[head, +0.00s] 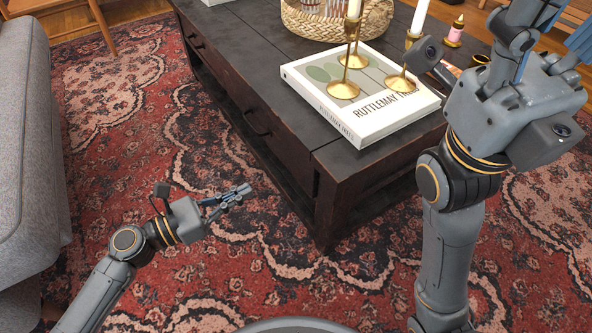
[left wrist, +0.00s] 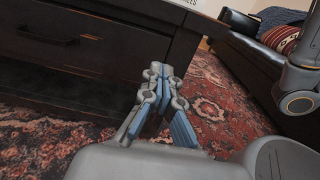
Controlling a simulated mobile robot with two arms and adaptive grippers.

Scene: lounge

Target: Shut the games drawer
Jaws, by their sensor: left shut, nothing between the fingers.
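The dark wooden coffee table has drawers in its long side. The nearer drawer front (head: 245,115) has a dark handle (head: 257,126) and looks about level with the table's side, with no open gap that I can make out. This front also fills the upper left of the left wrist view (left wrist: 75,55). My left gripper (head: 238,193) is shut and empty. It is low over the rug, in front of the table's side and apart from it. In the left wrist view its fingertips (left wrist: 160,72) meet near the table's corner leg. My right gripper (head: 580,42) is partly cut off at the right edge.
A large white book (head: 375,115) lies on the table top with brass candlesticks (head: 343,90) on it. A wicker basket (head: 300,22) stands behind. A grey sofa (head: 28,130) is at the left. Patterned rug (head: 120,120) lies clear between sofa and table.

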